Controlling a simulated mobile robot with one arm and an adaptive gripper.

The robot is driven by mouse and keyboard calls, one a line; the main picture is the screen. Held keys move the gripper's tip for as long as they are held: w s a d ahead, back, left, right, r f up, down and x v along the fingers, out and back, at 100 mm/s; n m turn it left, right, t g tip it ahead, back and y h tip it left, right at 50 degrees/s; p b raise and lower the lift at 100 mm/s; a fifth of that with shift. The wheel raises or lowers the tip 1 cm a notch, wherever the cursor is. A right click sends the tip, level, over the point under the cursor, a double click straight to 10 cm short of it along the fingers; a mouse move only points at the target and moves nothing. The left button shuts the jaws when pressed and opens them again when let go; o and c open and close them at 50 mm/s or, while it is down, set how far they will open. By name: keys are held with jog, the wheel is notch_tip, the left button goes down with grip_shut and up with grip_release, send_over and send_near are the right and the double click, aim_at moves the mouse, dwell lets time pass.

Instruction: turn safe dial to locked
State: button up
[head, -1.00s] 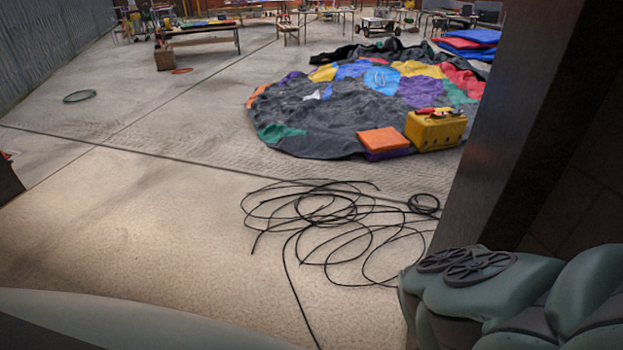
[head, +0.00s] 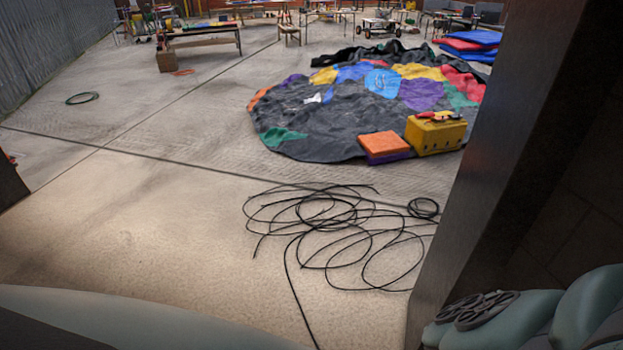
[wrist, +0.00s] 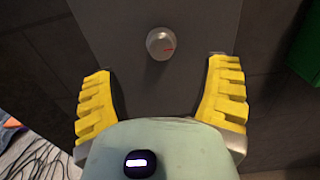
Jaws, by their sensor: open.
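The safe dial (wrist: 161,43) is a small round silver knob with a red mark pointing to the right. It sits on a dark grey panel (wrist: 110,35) in the wrist view. My gripper (wrist: 160,85) is open, with its yellow ridged fingers spread wide on either side below the dial. Nothing is between the fingers. The dial lies beyond the fingertips, near the middle between them, and appears apart from them. The head view does not show the dial or the gripper's fingers.
A dark pillar or panel edge (head: 500,150) stands close on the right. Black cable (head: 330,235) lies coiled on the floor. A yellow box (head: 435,135) and a colourful deflated castle (head: 370,95) lie farther back. A green object (wrist: 304,45) is at the wrist view's right edge.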

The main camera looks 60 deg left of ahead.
jog(key=shift+p+x, duration=0.7)
jog(key=shift+x, duration=3.15)
jog(key=shift+d, duration=0.1)
jog(key=shift+f, duration=0.1)
jog(key=c, duration=1.2)
jog(key=shift+c, duration=0.2)
